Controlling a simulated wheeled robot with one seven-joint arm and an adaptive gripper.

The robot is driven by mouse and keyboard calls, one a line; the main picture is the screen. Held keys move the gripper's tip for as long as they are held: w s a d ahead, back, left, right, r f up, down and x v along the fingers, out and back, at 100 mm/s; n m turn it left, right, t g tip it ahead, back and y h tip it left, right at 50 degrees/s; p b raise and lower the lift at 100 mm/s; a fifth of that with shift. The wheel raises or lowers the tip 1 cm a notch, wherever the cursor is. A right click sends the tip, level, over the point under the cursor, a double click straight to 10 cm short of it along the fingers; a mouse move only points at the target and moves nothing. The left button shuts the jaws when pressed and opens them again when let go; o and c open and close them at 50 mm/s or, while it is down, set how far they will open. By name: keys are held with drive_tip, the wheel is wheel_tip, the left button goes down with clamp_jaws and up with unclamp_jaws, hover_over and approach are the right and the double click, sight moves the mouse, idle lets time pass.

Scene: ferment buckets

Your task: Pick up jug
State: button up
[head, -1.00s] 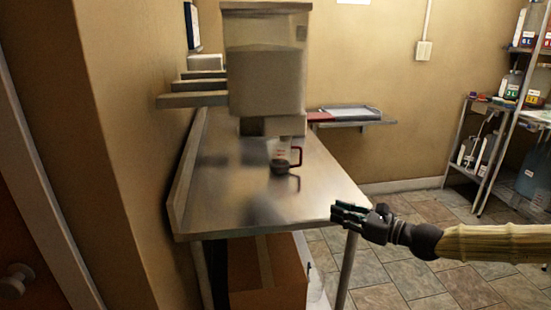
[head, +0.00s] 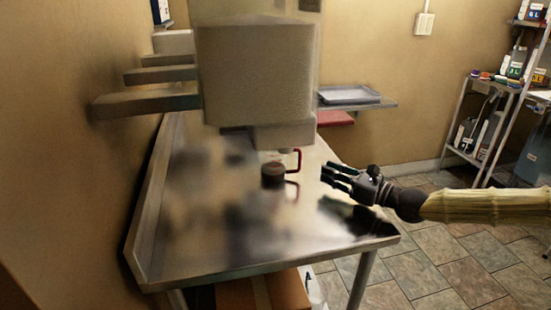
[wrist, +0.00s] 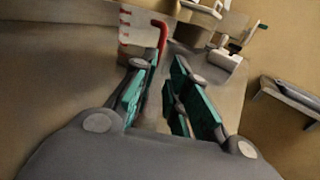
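The jug (head: 274,174) stands on the steel table, with a dark lower part and a red handle on its right side. Its top is hidden in the head view behind the large pale box-like body. In the wrist view the clear jug (wrist: 136,28) with red markings and its red handle (wrist: 159,36) shows at the top, beyond the left finger. My gripper (head: 328,178) is over the right side of the table, to the right of the jug and apart from it. In the wrist view its fingers (wrist: 163,90) are spread with nothing between them.
The steel table (head: 225,255) is mostly bare around the jug. The pale box-like body (head: 255,75) blocks the view above it. Wall shelves (head: 160,75) are at left, and a small shelf with a grey tray (head: 348,94) is behind. A bottle rack (head: 480,130) stands far right.

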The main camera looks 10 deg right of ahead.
sight(299, 167)
drive_tip(key=x, duration=0.3)
drive_tip(key=shift+a, duration=0.25)
drive_tip(key=shift+x, duration=3.8)
drive_tip(key=shift+d, duration=0.1)
clamp_jaws()
